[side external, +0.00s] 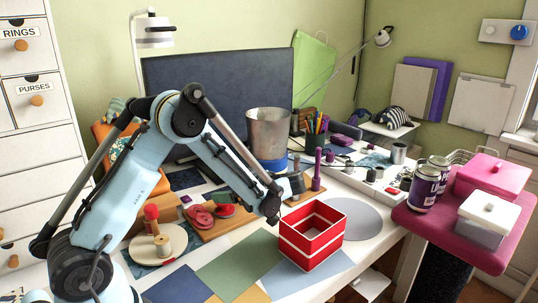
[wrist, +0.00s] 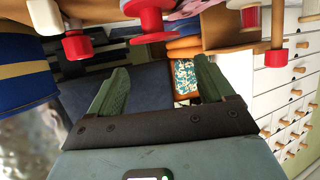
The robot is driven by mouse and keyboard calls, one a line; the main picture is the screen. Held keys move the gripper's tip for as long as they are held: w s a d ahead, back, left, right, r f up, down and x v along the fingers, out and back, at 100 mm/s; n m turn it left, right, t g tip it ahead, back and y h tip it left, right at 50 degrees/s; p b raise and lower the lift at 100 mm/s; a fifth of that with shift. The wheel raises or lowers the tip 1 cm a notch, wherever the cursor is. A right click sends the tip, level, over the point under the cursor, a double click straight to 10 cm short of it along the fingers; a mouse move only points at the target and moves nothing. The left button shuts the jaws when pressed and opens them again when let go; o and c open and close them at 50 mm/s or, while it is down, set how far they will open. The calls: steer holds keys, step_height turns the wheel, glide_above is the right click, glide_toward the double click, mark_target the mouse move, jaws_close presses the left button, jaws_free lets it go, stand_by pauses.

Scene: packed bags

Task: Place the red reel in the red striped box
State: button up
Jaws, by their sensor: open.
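The red striped box (side external: 312,247) is open-topped, red with white bands, and stands near the front of the white table. A red reel (wrist: 150,24) shows at the top of the wrist view, beyond my open fingers and apart from them. In the side view, red rounded pieces (side external: 201,217) lie on a wooden board; I cannot tell for sure which is the reel. My gripper (wrist: 158,85) is open with nothing between its fingers. In the side view my gripper (side external: 291,186) hangs behind and left of the box; its fingers are hard to make out.
A metal bucket (side external: 268,132) stands behind my gripper. A purple bottle (side external: 317,168) is upright close to its right. A wooden disc (side external: 158,246) with a red-topped piece lies at the left. Flat coloured sheets (side external: 237,265) cover the front. A pink stand (side external: 440,222) holds cans and boxes.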

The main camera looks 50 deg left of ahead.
step_height(320, 180, up, 5)
steer(key=d+m+t+h, duration=0.1)
steer(key=m+t, duration=0.1)
steer(key=m, duration=0.2)
steer(key=s+d+m+t+h, duration=0.3)
steer(key=d+m+t+h, duration=0.1)
steer(key=d+m, duration=0.4)
steer(key=s+d+r+m+t+h, duration=0.1)
steer(key=s+d+m+t+h, duration=0.2)
steer(key=d+m+t+h, duration=0.2)
steer(key=d+m+h, duration=0.2)
steer(key=d+m, duration=0.2)
steer(key=shift+r+m+t, duration=0.3)
steer(key=shift+s+d+m+t+h, duration=0.15)
steer(key=shift+d+m+t+h, duration=0.15)
steer(key=shift+d+m, duration=0.15)
